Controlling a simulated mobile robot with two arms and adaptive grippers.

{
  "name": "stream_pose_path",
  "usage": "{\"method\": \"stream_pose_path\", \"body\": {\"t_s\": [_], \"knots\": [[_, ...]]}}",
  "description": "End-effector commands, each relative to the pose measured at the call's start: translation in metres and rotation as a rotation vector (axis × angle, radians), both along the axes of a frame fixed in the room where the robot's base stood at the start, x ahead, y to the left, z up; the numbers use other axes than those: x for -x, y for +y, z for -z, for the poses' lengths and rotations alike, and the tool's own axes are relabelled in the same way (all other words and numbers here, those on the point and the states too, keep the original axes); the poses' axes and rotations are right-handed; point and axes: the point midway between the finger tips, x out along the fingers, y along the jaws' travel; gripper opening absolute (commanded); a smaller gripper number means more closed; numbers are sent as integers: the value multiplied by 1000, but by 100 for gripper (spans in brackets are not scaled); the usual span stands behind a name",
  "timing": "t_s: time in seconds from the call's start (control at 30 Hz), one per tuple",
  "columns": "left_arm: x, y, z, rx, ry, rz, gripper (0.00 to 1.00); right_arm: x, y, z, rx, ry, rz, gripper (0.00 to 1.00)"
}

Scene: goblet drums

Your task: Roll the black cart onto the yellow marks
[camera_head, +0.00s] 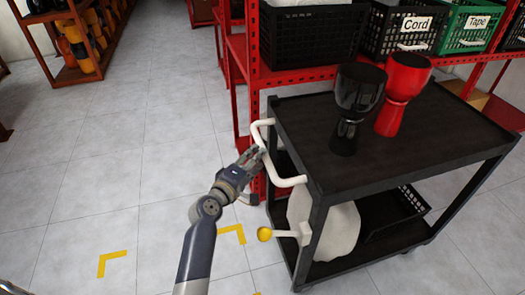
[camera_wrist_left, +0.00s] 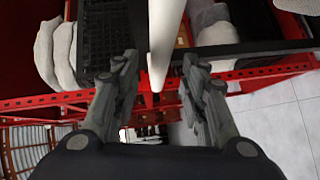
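The black cart (camera_head: 400,150) stands at the right of the head view, with a white handle (camera_head: 290,181) on its left end. The handle also shows in the left wrist view (camera_wrist_left: 166,35), running down between the fingers. My left gripper (camera_head: 250,160) is at this handle. Its fingers (camera_wrist_left: 160,78) are apart on either side of the bar, with no clear grip on it. Yellow corner marks lie on the floor left of the cart, one at the left (camera_head: 113,260) and one nearer the cart (camera_head: 233,231); a bit of another (camera_head: 257,293) shows at the bottom edge. My right gripper is out of view.
A black goblet drum (camera_head: 357,100) and a red one (camera_head: 402,92) stand on the cart's top. A red rack (camera_head: 255,60) with crates stands behind. The tiled floor (camera_head: 140,130) at left is open.

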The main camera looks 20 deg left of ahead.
Motion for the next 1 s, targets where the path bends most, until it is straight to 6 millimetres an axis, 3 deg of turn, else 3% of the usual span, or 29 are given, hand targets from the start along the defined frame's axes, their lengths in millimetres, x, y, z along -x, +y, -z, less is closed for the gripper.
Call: {"method": "stream_pose_path", "body": {"t_s": [0.1,0.3,0.77,0.93,1.0], "knots": [[-20,-4,3,0,-1,0,40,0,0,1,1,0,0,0],[-42,-8,7,0,0,-1,40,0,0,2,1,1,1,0],[-51,-9,8,-1,1,-1,40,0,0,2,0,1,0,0],[-51,-9,8,-1,1,-1,1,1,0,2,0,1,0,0],[-51,-9,8,-1,1,-1,0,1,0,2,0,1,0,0]]}}
